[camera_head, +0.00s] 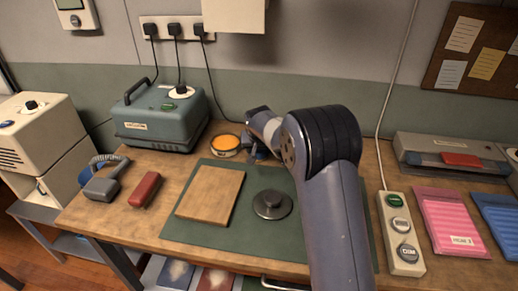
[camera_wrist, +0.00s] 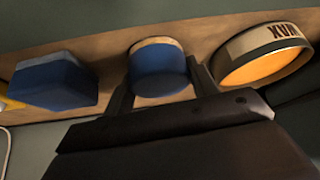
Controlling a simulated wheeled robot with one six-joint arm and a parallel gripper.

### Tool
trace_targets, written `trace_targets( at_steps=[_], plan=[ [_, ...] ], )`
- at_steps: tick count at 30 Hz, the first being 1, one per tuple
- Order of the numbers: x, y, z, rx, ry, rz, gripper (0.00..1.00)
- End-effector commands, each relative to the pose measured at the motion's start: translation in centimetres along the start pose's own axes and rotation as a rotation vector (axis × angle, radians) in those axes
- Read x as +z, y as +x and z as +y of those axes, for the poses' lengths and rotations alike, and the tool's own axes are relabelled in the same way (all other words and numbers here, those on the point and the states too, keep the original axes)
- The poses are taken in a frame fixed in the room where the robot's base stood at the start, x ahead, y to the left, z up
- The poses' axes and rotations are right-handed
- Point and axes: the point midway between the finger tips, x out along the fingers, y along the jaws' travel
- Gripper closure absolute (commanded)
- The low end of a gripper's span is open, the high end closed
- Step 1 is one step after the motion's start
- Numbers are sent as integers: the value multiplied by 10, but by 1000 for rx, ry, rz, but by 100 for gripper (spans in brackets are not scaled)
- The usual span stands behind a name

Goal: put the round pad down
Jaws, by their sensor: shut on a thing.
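The round pad (camera_wrist: 160,70) is a short blue cylinder with a tan layer at one end. In the wrist view it sits between the two fingers of my gripper (camera_wrist: 161,90), which is shut on it. In the head view my gripper (camera_head: 254,146) is at the back of the workbench, just right of the orange wax tin (camera_head: 226,145); the arm and gripper mostly hide the pad there. I cannot tell whether the pad touches the bench top.
A green mat (camera_head: 190,228) bears a wooden board (camera_head: 211,194) and a dark round metal weight (camera_head: 272,204). A teal machine (camera_head: 160,122) stands at the back left. A red block (camera_head: 145,189) lies left of the mat. A switch strip (camera_head: 400,235) lies to the right.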

Motion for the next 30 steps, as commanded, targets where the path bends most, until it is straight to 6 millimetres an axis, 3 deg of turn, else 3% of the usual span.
trace_targets(
  at_steps=[3,4,12,23,30],
  plan=[
    [2,3,0,0,0,0,63],
    [2,3,0,0,0,0,44],
    [1,2,0,0,0,0,23],
    [-1,-6,0,0,0,2,23],
    [-2,-48,0,-1,0,4,23]
  ],
)
